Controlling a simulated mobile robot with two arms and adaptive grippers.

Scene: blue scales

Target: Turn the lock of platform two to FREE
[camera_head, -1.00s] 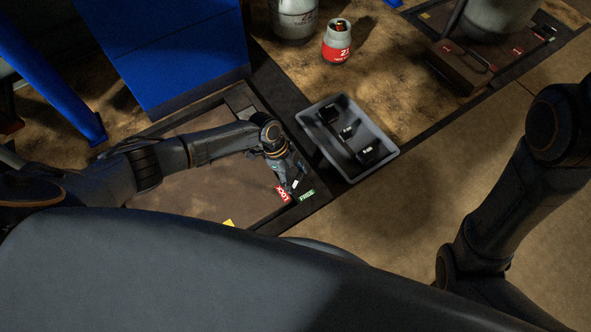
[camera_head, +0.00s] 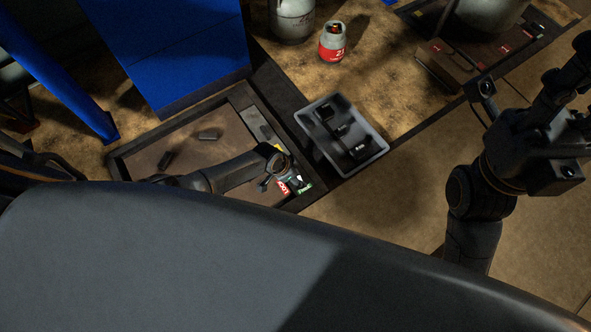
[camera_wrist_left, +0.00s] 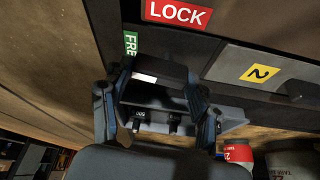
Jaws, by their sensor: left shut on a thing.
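The lock of platform two is a dark knob (camera_wrist_left: 160,70) with a white stripe, seen between my left fingers in the left wrist view. My left gripper (camera_head: 280,180) is shut on it, at the platform's right corner in the head view. A red LOCK label (camera_wrist_left: 177,12) and a green FREE label (camera_wrist_left: 130,44) lie beside the knob. In the wrist view the white stripe is near the FREE label. A yellow "2" plate (camera_wrist_left: 261,73) marks the platform (camera_head: 190,125). My right arm is at the right of the head view; its fingers are not clear.
A grey tray (camera_head: 376,143) with several dark weights stands just right of the platform. A red-and-grey canister (camera_head: 333,42) and a larger grey one (camera_head: 292,20) stand behind. A blue panel (camera_head: 165,50) rises at the left. Another scale platform (camera_head: 500,45) is at the back right.

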